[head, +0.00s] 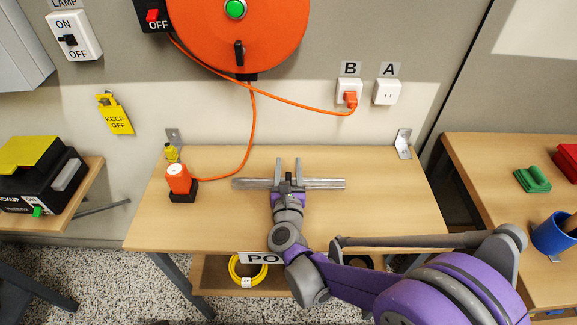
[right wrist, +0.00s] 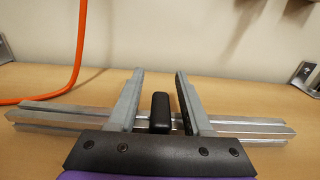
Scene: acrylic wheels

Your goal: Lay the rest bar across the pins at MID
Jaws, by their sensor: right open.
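A grey metal bar, which looks like the rest bar (head: 325,184), lies left to right on the wooden table. It also shows in the right wrist view (right wrist: 245,127). A black grip (right wrist: 160,108) stands up at the bar's middle. My right gripper (head: 288,165) is open over the bar, and in the right wrist view its fingers (right wrist: 160,76) stand on either side of the black grip, with gaps showing. I cannot tell whether the fingers touch the bar. No pins and no MID label are seen. My left gripper is not in view.
An orange device (head: 179,178) on a black base stands at the table's left, with an orange cord (head: 246,140) running up to the reel (head: 235,30). Metal brackets (head: 403,143) stand at the back edge. The table right of the bar is clear. A yellow coil (head: 236,268) lies below.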

